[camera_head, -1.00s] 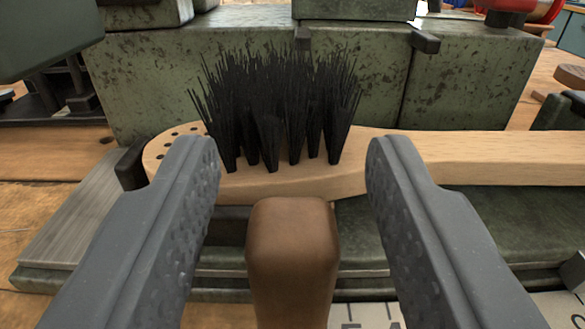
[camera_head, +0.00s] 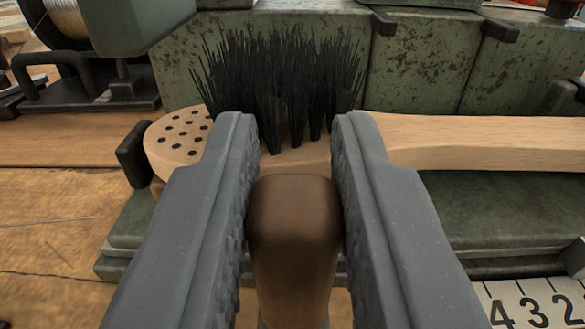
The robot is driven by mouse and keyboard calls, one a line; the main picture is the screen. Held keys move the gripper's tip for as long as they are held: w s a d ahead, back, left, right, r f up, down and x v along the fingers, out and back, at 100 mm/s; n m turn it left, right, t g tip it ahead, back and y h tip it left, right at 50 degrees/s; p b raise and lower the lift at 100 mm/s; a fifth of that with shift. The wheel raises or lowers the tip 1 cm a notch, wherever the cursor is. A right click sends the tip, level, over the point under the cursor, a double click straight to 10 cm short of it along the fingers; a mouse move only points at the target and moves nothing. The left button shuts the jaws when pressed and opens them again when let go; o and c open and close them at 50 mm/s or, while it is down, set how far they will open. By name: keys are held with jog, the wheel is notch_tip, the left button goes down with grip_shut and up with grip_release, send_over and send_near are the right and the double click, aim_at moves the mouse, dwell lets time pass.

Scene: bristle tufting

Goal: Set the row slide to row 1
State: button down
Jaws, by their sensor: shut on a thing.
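My gripper (camera_head: 293,215) is shut on a brown wooden knob (camera_head: 293,230) at the lower middle, with one finger on each side of it. The knob stands in front of a dark green slide (camera_head: 500,215) that carries the wooden brush (camera_head: 450,138). Black bristle tufts (camera_head: 285,85) fill part of the brush head, and bare holes (camera_head: 183,138) show at its left end. A white scale (camera_head: 530,305) at the lower right shows the numbers 4, 3 and 2. The pointer and the number 1 are not visible.
A mottled green machine body (camera_head: 425,65) stands behind the brush. A wire spool (camera_head: 68,20) and a black bracket (camera_head: 50,85) are at the upper left. The wooden bench (camera_head: 50,225) at the left is mostly clear, with thin strands on it.

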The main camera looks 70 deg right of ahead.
jog(key=c, duration=1.3)
grip_release()
jog(key=shift+a, duration=0.1)
jog(key=p+v, duration=0.1)
jog(key=v, duration=1.2)
jog(key=shift+s+a+p, duration=0.15)
jog(key=shift+a+p, duration=0.15)
jog(key=shift+p, duration=0.05)
